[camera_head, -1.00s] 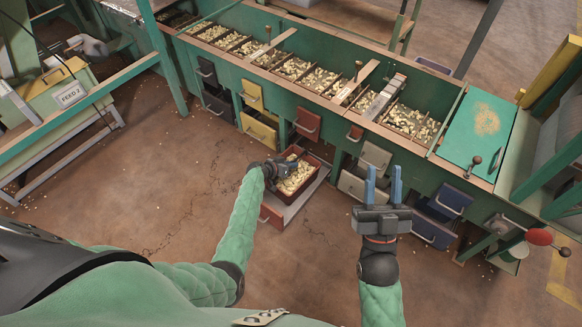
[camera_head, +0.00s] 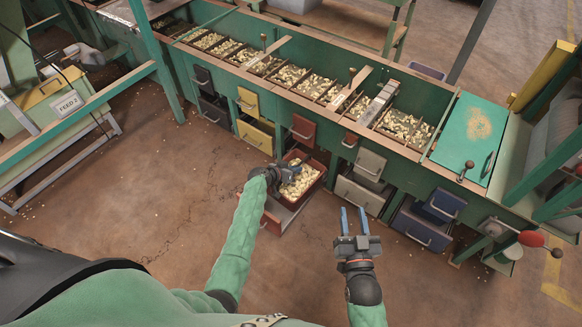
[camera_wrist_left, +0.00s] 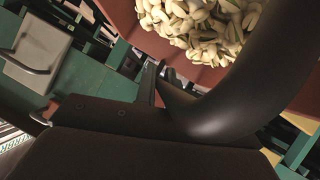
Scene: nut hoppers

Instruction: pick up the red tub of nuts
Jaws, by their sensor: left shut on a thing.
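The red tub of nuts (camera_head: 318,189) is at the open red drawer (camera_head: 287,218) at the front of the green bench, full of pale nuts. My left gripper (camera_head: 284,174) is shut on the tub's left wall. In the left wrist view, the tub's reddish wall (camera_wrist_left: 215,77) and nuts show at the top, with the gripper's fingers (camera_wrist_left: 158,84) at its rim. The tub looks shifted against the drawer; whether it is clear of the drawer's floor, I cannot tell. My right gripper (camera_head: 354,221) is open and empty, to the right of the tub.
The bench (camera_head: 440,155) holds a row of nut bins along its top. Yellow (camera_head: 257,134), grey (camera_head: 360,195) and blue (camera_head: 425,228) drawers are set in its front on either side. Brown floor (camera_head: 160,200) is mostly clear in front.

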